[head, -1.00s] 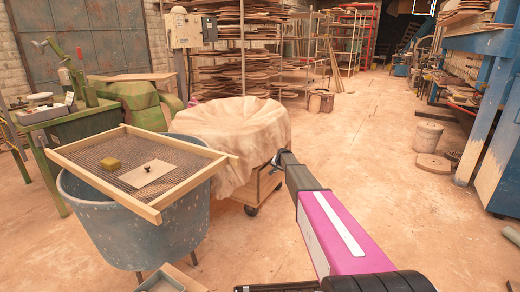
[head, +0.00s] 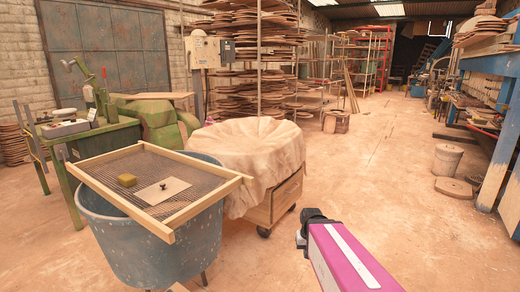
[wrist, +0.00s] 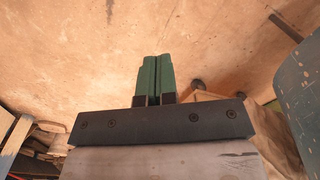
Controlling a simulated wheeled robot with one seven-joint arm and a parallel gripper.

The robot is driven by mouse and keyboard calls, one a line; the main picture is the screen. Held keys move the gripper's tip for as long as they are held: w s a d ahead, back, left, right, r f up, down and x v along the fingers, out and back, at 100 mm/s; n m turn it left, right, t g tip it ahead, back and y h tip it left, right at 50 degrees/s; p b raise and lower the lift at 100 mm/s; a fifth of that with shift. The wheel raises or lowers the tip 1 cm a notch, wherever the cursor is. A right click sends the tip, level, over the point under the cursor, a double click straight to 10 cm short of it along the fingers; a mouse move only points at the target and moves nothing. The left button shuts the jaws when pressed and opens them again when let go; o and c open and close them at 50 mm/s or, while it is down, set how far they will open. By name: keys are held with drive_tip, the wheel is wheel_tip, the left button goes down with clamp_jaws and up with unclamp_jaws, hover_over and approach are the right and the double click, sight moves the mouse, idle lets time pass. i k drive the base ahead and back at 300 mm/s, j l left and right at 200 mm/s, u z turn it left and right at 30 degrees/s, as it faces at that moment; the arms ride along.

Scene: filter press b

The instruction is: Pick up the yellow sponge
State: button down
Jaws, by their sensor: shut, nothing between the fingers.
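The yellow sponge (head: 127,180) is a small block lying on the wire mesh of a wooden-framed screen (head: 207,207). The screen rests across the top of a blue tub (head: 140,245) at the left in the head view. A light card (head: 162,190) with a small dark object on it lies on the mesh to the right of the sponge. My gripper shows in the wrist view (wrist: 157,80), its two green fingers together with nothing between them, above bare floor. The sponge is not seen in the wrist view. In the head view my arm is at the lower right, well away from the screen.
A cloth-covered round form (head: 255,150) on a wheeled wooden cart (head: 285,198) stands just right of the tub. A green bench (head: 110,140) stands behind it at left. Blue machinery (head: 500,165) is at the right. The floor (head: 380,190) in the middle is clear.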

sight(127, 180)
drive_tip(key=l+u, duration=0.15)
drive_tip(key=u, duration=0.35)
drive_tip(key=j+u, duration=0.15)
drive_tip(key=u, duration=0.95)
drive_tip(key=l, duration=0.55)
drive_tip(key=i+l+u, duration=0.1)
drive_tip(key=l+u, duration=0.25)
drive_tip(key=l, duration=0.9)
drive_tip(key=l+u, duration=0.35)
drive_tip(key=l, duration=0.85)
drive_tip(key=k, duration=0.05)
